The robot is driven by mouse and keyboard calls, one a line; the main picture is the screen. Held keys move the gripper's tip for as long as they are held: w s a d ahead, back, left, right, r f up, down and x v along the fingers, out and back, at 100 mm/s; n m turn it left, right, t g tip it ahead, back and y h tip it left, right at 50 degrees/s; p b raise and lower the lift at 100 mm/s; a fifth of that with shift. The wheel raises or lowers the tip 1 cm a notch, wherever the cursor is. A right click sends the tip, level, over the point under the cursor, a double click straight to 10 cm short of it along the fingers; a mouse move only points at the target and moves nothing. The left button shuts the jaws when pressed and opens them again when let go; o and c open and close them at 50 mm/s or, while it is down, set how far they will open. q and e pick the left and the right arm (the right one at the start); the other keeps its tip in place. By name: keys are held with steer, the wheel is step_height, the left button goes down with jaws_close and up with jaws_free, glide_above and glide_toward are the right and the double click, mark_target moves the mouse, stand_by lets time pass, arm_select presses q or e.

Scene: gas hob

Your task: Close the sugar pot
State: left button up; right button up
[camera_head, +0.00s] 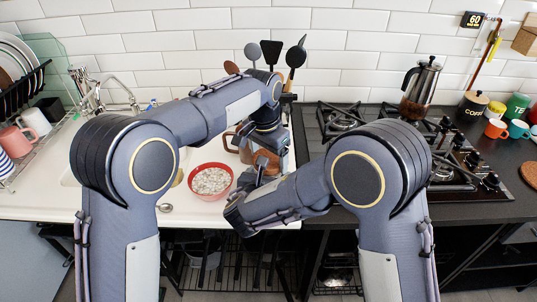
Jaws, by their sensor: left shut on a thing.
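My left gripper (264,160) is over the counter right of the red bowl, at the end of my left arm that bends down from above. It is shut on a brown, wood-coloured thing (268,159), which looks like a lid; most of it is covered. A brownish vessel with a handle (231,143) stands just left of the left wrist, partly hidden. I cannot make out the sugar pot clearly. My right arm folds in below, and its end is hidden among the arm links, so its fingers do not show.
A red bowl (211,181) with pale contents stands on the white counter, a spoon (165,207) nearby. Dark utensils (294,58) stand behind the arms. A moka pot (420,88) is on the hob (455,160). A coffee canister (472,108), tea canister (517,106) and cups (496,129) are at right.

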arm_select(q)
steer(key=shift+f, duration=0.8)
steer(key=o, duration=0.9)
steer(key=shift+s, duration=0.1)
steer(key=shift+s+d+f, duration=0.1)
steer(key=shift+s+d, duration=0.05)
steer(key=shift+d, duration=0.05)
arm_select(e)
steer(key=shift+a, duration=0.1)
steer(key=o, duration=1.3)
arm_select(q)
steer(key=shift+s+a+r, duration=0.1)
steer(key=shift+a+r, duration=0.15)
steer(key=shift+r, duration=1.85)
steer(key=shift+s+a+r, duration=0.15)
steer(key=shift+a+r, duration=0.15)
steer(key=shift+r, duration=1.8)
steer(key=shift+s+a+r, duration=0.1)
steer(key=shift+a+r, duration=0.15)
steer(key=shift+r, duration=1.85)
arm_select(e)
steer(key=shift+v, duration=4)
steer(key=shift+r, duration=0.1)
